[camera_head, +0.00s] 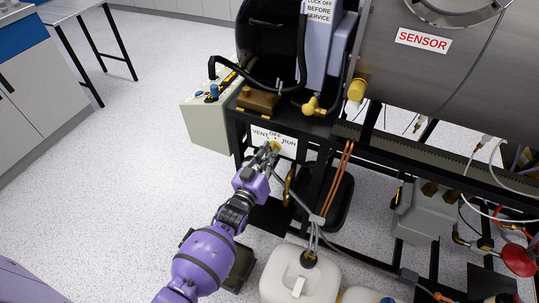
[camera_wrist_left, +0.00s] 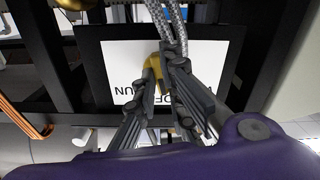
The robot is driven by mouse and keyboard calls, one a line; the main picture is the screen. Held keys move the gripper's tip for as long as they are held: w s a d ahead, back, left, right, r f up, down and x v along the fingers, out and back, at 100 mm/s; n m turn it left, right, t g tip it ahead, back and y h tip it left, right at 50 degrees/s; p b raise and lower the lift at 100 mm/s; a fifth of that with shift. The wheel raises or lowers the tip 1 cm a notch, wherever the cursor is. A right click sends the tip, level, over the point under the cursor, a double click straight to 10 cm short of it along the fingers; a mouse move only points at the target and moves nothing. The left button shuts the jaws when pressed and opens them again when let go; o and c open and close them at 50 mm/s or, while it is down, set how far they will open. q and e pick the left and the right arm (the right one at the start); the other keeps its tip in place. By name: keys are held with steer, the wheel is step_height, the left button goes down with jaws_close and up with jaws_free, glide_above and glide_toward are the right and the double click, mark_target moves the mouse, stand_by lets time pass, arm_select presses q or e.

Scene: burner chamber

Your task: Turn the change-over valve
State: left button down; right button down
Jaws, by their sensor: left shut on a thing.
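The change-over valve has a small yellow handle (camera_head: 275,146) in front of a white plate (camera_head: 288,149) lettered VENT, OFF and RUN, low on the black frame. In the left wrist view the yellow handle (camera_wrist_left: 154,72) shows against the white plate (camera_wrist_left: 122,60), with its lettering upside down and partly covered. My left gripper (camera_head: 268,153) reaches up to the plate from below. Its fingers (camera_wrist_left: 166,75) are shut on the yellow handle and hide part of it. The handle's exact pointing direction is hard to tell. My right gripper is in neither view.
Grey braided hoses (camera_wrist_left: 172,22) run close beside the fingers. Copper-coloured pipes (camera_head: 338,180) and a white container (camera_head: 300,277) stand right of my arm. A control box (camera_head: 207,112) is left of the plate. The floor at left is clear.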

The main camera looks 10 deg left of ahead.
arm_select(q)
steer(key=shift+m, duration=1.1)
steer(key=c, duration=1.8)
jaws_free()
steer(key=s, duration=0.4)
steer(key=s+a, duration=0.1)
steer(key=s, duration=0.3)
steer(key=s+a, duration=0.1)
steer(key=s, duration=0.2)
steer(key=shift+s+a, duration=0.2)
steer(key=shift+s, duration=0.2)
